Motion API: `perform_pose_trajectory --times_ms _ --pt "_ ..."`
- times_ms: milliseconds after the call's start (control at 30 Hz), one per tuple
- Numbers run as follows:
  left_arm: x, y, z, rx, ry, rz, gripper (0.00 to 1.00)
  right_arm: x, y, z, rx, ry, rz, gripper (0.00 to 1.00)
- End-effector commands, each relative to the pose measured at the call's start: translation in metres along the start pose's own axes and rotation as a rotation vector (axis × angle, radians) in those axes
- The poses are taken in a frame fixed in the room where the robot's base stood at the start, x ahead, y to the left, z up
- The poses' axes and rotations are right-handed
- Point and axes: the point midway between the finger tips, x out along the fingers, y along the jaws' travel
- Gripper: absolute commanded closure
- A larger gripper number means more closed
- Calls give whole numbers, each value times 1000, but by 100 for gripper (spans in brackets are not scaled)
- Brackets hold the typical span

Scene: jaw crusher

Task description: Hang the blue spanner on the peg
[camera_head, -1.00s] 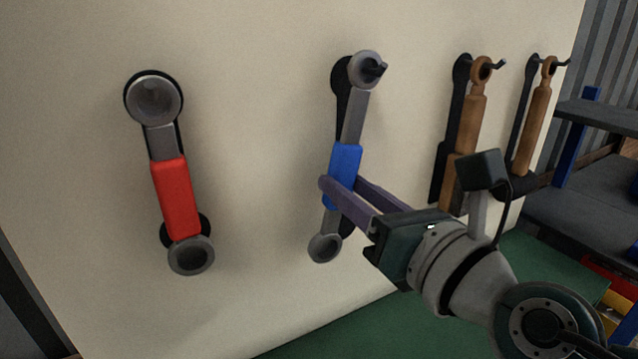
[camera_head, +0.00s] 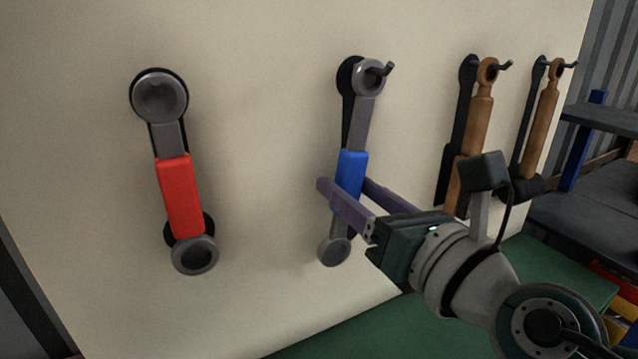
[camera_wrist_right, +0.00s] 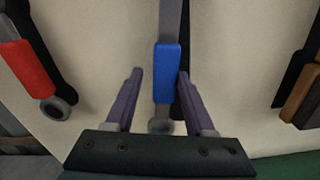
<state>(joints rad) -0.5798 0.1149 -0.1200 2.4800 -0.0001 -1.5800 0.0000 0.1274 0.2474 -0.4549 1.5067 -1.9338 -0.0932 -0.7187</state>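The blue spanner (camera_head: 351,170) has a grey shaft and a blue grip. It hangs nearly upright at the wall panel, with its upper ring around a dark peg (camera_head: 382,70) whose tip sticks out. A black silhouette shows behind it. My right gripper (camera_head: 345,187) has its purple fingers on either side of the spanner below the ring. In the right wrist view the blue grip (camera_wrist_right: 167,72) stands between the fingers, with a clear gap to the left finger. The right finger looks close to it; contact there cannot be told. My left gripper is not in view.
A red spanner (camera_head: 179,195) hangs on the panel (camera_head: 262,130) at the left. Two brown-handled tools (camera_head: 475,125) (camera_head: 541,125) hang on pegs at the right, near my right wrist. A green surface (camera_head: 345,335) lies below, and dark shelves (camera_head: 590,180) stand at the far right.

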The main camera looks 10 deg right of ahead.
Motion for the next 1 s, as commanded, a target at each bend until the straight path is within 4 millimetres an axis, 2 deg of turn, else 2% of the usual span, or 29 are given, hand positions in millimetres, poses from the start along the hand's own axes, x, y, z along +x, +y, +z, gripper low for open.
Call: perform_pose_trajectory --times_ms 33,133,433,533,1000 --pt "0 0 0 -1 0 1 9 0 0 0 0 1 1 40" --pt "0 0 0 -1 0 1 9 0 0 0 0 1 1 28" --pt "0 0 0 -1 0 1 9 -1 0 -2 1 5 1 28" --pt "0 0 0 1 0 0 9 -8 0 -2 0 5 0 28" --pt "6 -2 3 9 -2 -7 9 -87 0 -3 0 5 1 28"
